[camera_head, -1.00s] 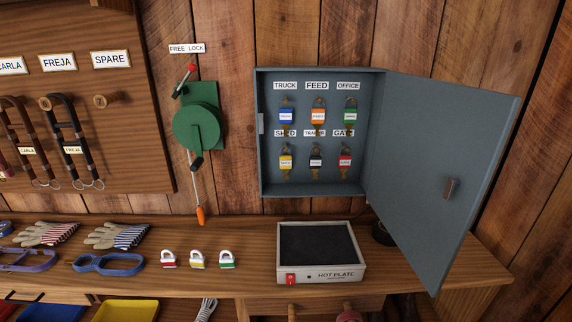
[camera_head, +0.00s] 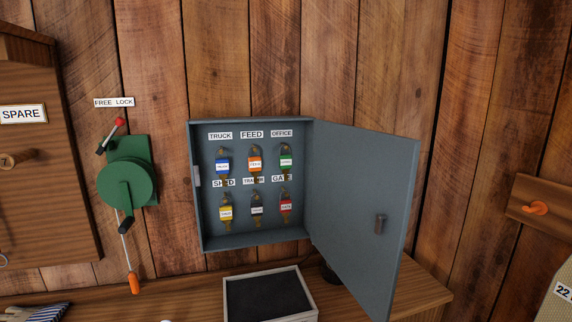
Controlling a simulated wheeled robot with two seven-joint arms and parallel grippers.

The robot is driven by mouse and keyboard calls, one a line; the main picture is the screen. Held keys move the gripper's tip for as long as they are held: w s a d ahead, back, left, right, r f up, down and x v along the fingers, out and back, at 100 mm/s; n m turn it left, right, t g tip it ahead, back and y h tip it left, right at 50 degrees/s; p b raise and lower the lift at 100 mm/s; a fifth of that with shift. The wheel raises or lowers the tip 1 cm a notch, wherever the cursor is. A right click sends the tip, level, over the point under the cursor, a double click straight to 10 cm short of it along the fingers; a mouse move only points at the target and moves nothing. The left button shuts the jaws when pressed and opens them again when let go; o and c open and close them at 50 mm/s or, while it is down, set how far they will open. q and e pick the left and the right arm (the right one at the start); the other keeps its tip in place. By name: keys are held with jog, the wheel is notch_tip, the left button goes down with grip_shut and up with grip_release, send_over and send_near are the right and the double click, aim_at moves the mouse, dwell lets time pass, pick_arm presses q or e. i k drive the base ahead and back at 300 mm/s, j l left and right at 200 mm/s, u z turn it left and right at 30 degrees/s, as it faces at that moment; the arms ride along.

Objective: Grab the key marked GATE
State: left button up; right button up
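The grey key cabinet (camera_head: 248,243) hangs on the plank wall with its door (camera_head: 365,210) swung open to the right. Inside are two rows of keys with coloured tags under printed labels. The key with the red tag (camera_head: 286,206) hangs at the right of the lower row, under the GATE label (camera_head: 281,179), which the key above partly covers. The green-tagged key (camera_head: 286,162) hangs above it under OFFICE, and the black-tagged key (camera_head: 257,210) hangs to its left. Neither of my grippers is in view.
A green winch (camera_head: 126,185) with a hanging orange-ended cord is on the wall at left. An orange peg (camera_head: 535,208) sits on a board at right.

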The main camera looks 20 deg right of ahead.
aim_at(285, 205)
jog(key=i+l+z, duration=0.2)
jog(key=z, duration=0.2)
jog(key=i+l+z, duration=0.25)
jog(key=z, duration=0.2)
jog(key=i+l+z, duration=0.4)
jog(key=k+l, duration=0.1)
jog(key=k, duration=0.25)
jog(key=k+j+u, duration=0.15)
jog(key=j, duration=0.25)
jog(key=i+l+z, duration=0.15)
jog(key=i, duration=0.25)
